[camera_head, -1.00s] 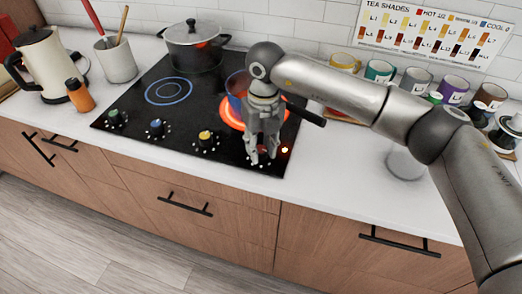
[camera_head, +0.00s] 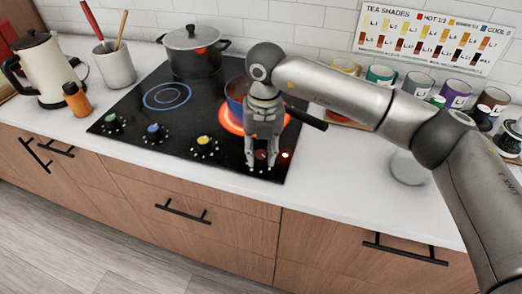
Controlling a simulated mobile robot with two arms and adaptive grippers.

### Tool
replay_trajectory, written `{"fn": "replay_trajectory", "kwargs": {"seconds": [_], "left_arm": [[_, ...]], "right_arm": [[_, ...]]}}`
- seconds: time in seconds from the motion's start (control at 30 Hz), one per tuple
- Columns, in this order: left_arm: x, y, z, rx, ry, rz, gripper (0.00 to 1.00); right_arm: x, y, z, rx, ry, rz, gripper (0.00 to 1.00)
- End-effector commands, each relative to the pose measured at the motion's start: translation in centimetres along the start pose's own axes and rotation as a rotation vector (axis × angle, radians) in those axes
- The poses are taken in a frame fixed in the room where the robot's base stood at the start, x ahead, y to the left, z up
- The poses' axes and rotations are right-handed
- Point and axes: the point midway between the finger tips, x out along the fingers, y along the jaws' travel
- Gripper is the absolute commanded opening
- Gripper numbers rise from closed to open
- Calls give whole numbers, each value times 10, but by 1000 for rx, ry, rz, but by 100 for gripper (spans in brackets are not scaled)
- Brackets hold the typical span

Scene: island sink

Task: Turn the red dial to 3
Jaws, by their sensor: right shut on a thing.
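The red dial (camera_head: 261,155) is on the front right corner of the black cooktop (camera_head: 190,105), mostly hidden between my right gripper's fingers. My right gripper (camera_head: 261,163) points down from above and is shut on the dial. The number the dial points at cannot be read. Right beside it a small red light (camera_head: 285,155) glows. The burner behind the gripper (camera_head: 229,121) glows orange-red. My left gripper is not in view.
Green (camera_head: 111,122), blue (camera_head: 155,132) and yellow (camera_head: 204,142) dials line the cooktop's front edge. A blue pan (camera_head: 236,88) sits on the glowing burner, its dark handle (camera_head: 306,118) reaching right. A lidded pot (camera_head: 193,55) stands behind. Several mugs (camera_head: 381,75) stand at the back right.

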Motion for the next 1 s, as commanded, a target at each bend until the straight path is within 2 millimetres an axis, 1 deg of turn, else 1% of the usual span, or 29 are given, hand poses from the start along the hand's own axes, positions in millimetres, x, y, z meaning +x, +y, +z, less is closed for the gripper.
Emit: {"fn": "replay_trajectory", "kwargs": {"seconds": [0.13, 0.17, 0.33, 0.6, 0.73, 0.87, 1.0], "left_arm": [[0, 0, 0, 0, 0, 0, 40], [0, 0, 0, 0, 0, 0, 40], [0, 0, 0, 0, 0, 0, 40], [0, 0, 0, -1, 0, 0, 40], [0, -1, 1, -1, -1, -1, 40], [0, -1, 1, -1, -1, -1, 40], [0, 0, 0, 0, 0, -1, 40]], "right_arm": [[-2, 0, 2, 1, -6, 2, 6], [-2, 0, 2, 1, -6, 2, 31], [-2, 0, 1, 0, -4, 1, 52], [-1, 0, 1, -1, -2, 0, 52], [-7, 0, 1, -1, -4, 1, 52], [-26, 0, 1, -1, -5, 1, 52], [-57, 0, 2, -1, -7, 1, 52]]}}
